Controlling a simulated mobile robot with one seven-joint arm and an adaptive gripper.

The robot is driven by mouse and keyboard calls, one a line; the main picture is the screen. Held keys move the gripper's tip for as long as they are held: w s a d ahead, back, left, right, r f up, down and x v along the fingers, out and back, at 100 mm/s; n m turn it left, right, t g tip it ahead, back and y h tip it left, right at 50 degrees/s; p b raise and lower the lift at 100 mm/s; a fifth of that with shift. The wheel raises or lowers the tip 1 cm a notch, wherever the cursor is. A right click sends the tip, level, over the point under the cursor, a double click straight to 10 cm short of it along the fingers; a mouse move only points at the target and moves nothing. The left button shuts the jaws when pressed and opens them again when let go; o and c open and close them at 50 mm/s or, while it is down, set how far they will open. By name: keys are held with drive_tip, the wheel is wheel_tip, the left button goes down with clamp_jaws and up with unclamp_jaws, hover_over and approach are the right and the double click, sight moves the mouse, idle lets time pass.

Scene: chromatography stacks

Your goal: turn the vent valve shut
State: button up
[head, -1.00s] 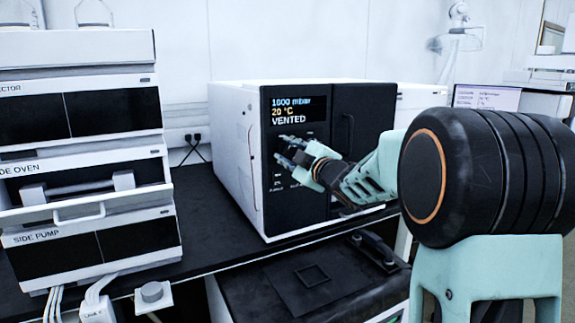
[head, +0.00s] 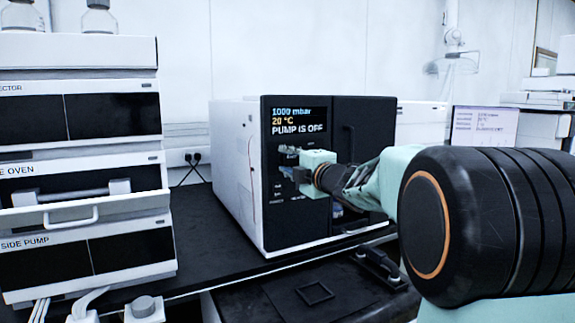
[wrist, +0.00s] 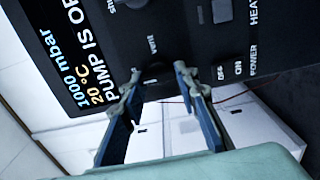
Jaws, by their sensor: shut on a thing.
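The vent valve is a small dark knob (wrist: 154,74) on the black front panel, beside the "VENT" label in the wrist view. My gripper (wrist: 157,84) is shut on it, with one finger on each side. In the head view my gripper (head: 288,161) is against the panel of the white and black oven-like unit (head: 236,170) and hides the knob. The unit's display (head: 298,121) reads "1000 mbar", "20 °C" and "PUMP IS OFF". The knob's exact angle is hard to make out.
A light knob (wrist: 134,3) and a grey button (wrist: 222,11) sit near the valve on the panel. The door handle (head: 348,150) is right of my gripper. A stack of modules (head: 85,165) stands left, with bare dark bench between.

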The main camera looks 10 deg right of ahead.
idle(0.3)
drive_tip(key=o, duration=1.1)
drive_tip(key=shift+o, duration=0.2)
drive_tip(key=v, duration=1.2)
